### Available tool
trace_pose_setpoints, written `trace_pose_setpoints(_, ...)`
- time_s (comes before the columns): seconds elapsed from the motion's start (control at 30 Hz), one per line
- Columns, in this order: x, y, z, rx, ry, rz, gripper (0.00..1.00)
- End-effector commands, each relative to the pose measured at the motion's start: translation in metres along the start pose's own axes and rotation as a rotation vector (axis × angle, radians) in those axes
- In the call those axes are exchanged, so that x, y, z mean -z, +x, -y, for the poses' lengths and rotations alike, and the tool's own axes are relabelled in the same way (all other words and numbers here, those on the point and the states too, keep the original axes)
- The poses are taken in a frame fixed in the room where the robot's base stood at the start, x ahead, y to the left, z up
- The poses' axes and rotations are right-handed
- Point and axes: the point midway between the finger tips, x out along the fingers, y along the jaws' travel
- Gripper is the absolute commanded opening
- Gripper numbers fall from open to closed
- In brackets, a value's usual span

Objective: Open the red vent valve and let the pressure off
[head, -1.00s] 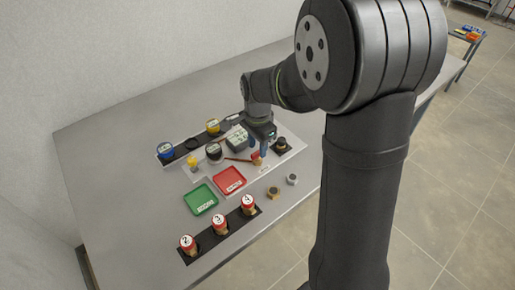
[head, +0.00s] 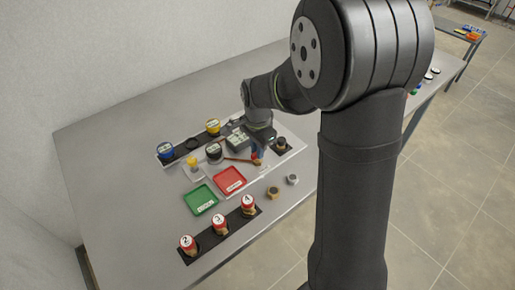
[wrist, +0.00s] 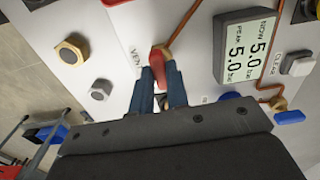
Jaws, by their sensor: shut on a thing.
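The red vent valve handle (wrist: 162,66) shows beside the "VENT" label in the wrist view, on a brass fitting with a copper pipe. My gripper (wrist: 161,82) is shut on the handle, a blue finger on each side of it. In the head view my gripper (head: 259,149) is low over the white panel at the valve (head: 256,161), hiding part of it. The pressure display (wrist: 249,50) reads NOW 5.0 bar and PEAK 5.0 bar; it also stands on the panel in the head view (head: 237,141).
A brass nut (wrist: 70,51) and a steel nut (wrist: 100,90) lie beside the panel. A green tray (head: 200,200) and a red tray (head: 229,181) lie in front. Several numbered red-topped pieces (head: 219,223) stand on a black strip. Blue (head: 166,151) and yellow (head: 213,127) caps stand behind.

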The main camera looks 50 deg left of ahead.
Motion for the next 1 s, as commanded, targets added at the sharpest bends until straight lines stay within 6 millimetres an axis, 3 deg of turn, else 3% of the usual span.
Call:
trace_pose_setpoints(0.37, 0.0003, -0.0003, 0.0003, 0.000, -0.220, -0.002, 0.00)
trace_pose_setpoints(1.0, 0.0005, -0.0003, 0.0004, 0.000, -0.827, -0.002, 0.00)
